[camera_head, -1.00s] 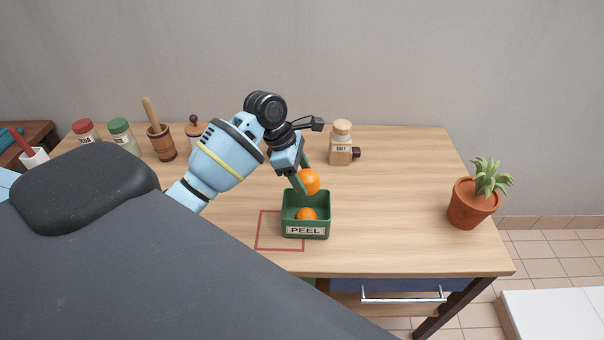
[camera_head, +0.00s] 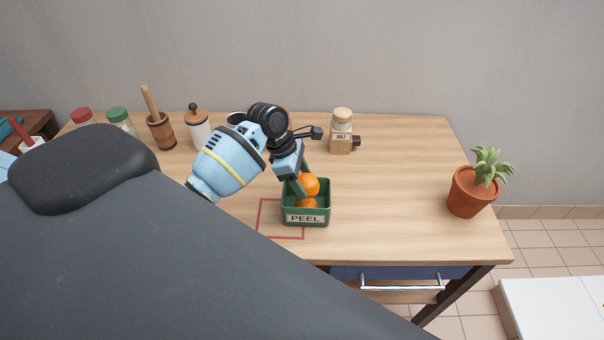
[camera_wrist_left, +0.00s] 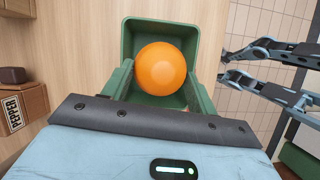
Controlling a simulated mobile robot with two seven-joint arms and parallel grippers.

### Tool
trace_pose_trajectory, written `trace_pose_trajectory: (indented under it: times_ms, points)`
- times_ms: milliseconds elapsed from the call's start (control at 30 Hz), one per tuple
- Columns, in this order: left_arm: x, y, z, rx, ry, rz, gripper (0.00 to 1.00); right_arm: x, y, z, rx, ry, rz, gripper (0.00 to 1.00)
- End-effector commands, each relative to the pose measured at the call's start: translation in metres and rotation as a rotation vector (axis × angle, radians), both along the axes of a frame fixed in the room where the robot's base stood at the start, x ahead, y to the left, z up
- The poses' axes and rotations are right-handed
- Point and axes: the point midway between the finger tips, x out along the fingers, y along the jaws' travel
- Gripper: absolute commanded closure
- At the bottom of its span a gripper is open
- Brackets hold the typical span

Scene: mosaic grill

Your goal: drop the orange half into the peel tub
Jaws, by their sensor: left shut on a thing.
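My left gripper (camera_head: 305,187) is shut on an orange half (camera_head: 311,184), round and bright orange. It holds it at the mouth of the green peel tub (camera_head: 325,213), which has a white PEEL label on its front. Another orange piece (camera_head: 306,203) shows inside the tub, just below the held one. In the left wrist view the orange half (camera_wrist_left: 161,69) sits between the green fingers, with the tub (camera_wrist_left: 160,27) around and behind it. Whether the two pieces touch, I cannot tell. My right gripper (camera_wrist_left: 225,68) shows only in the left wrist view, its fingers apart and empty.
A red outlined square (camera_head: 259,218) lies on the wooden table by the tub's left. A mortar (camera_head: 162,133) and jars stand back left. The table between tub and plant is clear.

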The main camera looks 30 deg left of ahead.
Motion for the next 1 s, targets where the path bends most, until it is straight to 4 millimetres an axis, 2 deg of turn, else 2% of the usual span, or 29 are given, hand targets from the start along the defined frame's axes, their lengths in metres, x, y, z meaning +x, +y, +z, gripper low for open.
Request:
trace_pose_trajectory:
  times_ms: [433,467,633,1000]
  points:
    - [0.0001,-0.0001,-0.004,-0.001,-0.001,0.0,0.58,0.0002,-0.0002,0.0003,0.0,-0.001,-0.001,0.64]
    - [0.0001,-0.0001,-0.0039,-0.001,-0.001,0.0,0.39,0.0002,-0.0002,0.0003,0.0,-0.001,-0.001,0.64]
    - [0.0001,-0.0001,-0.004,0.0,-0.001,0.0,0.17,0.0002,-0.0002,0.0004,0.0,-0.001,-0.001,0.64]
    - [-0.0006,0.0021,0.0011,0.0,-0.001,0.0,0.16,-0.0001,-0.0002,0.0,0.0,0.0,-0.001,0.64]
